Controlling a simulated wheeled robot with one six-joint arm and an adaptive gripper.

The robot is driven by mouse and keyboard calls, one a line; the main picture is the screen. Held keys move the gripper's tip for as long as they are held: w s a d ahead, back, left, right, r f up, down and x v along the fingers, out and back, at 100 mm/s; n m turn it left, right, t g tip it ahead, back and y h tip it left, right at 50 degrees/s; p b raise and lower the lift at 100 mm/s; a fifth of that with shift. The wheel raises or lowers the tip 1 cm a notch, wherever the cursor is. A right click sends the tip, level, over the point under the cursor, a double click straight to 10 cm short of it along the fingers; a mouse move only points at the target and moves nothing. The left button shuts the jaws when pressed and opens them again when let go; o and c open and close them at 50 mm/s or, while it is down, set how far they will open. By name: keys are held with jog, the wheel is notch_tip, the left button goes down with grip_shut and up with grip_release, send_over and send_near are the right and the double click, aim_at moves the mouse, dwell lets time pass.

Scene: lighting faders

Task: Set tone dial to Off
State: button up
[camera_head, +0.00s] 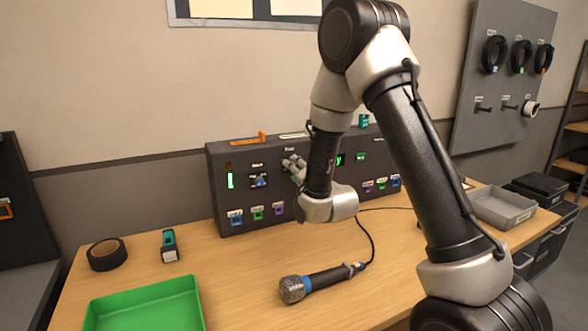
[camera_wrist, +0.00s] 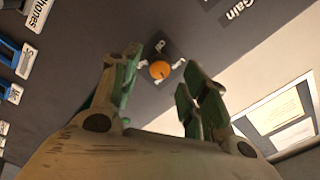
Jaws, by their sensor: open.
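A dark control box (camera_head: 228,205) stands at the back of the wooden table. My gripper (camera_head: 293,165) is in front of the box's upper face and hides part of it. In the wrist view, its two green-edged fingers (camera_wrist: 158,85) are apart with nothing between them. A round orange knob (camera_wrist: 160,70) on a dark plate with small white marks shows just beyond the fingertips, between them in the picture. Whether the fingers touch it I cannot tell. Its label is not readable, so I cannot confirm that it is the tone dial. Its setting is not clear.
A microphone (camera_head: 320,280), green tray (camera_head: 150,308) and black tape roll (camera_head: 107,254) lie on the table.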

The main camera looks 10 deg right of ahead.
jog(key=shift+w+a, duration=0.2)
jog(key=shift+w, duration=0.75)
grip_shut()
jog(key=shift+n, duration=0.3)
